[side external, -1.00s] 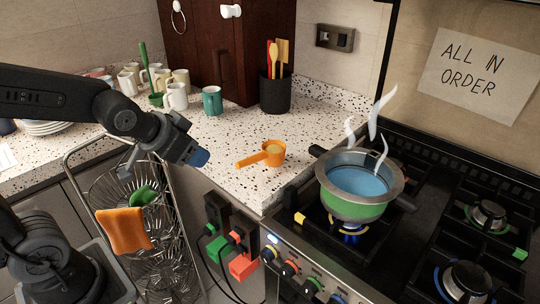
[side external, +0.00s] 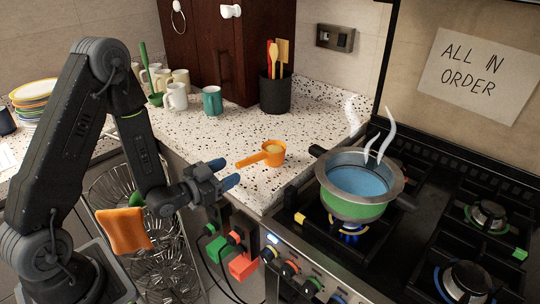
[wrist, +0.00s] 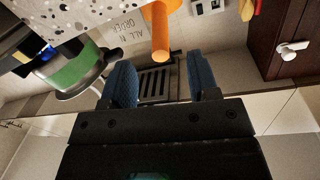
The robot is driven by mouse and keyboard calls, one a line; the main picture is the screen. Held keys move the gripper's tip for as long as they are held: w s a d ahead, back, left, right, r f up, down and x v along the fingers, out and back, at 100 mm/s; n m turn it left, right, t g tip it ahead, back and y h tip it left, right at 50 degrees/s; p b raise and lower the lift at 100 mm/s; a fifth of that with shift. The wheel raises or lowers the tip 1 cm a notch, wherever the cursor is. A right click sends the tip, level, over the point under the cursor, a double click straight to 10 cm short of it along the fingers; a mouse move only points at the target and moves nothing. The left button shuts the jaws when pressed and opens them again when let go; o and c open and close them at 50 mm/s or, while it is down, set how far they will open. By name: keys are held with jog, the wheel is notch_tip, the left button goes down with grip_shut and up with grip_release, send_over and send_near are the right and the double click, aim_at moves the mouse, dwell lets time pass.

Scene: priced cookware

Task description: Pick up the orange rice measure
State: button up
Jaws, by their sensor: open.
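The orange rice measure (side external: 268,154) lies on the speckled countertop near its front edge, its handle pointing left toward my gripper. Its cup seems to hold something pale. My gripper (side external: 228,172) is open and empty, with blue finger pads, just in front of the counter edge and a little below and left of the handle. In the wrist view the orange handle (wrist: 159,35) hangs ahead of and between the two blue fingers (wrist: 163,85), apart from them; that view looks upside down.
A steaming green pot (side external: 356,190) of blue liquid stands on a lit burner to the right. Mugs (side external: 212,100) and a utensil holder (side external: 275,92) stand behind. Wire baskets (side external: 165,260) with an orange cloth (side external: 124,230) are below left. Plugs (side external: 242,265) hang below the counter edge.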

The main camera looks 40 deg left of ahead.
aim_at(247, 161)
jog(key=shift+w+d, duration=0.2)
jog(key=shift+w, duration=1.65)
jog(key=shift+w+d, duration=0.2)
jog(key=shift+w, duration=1.6)
grip_shut()
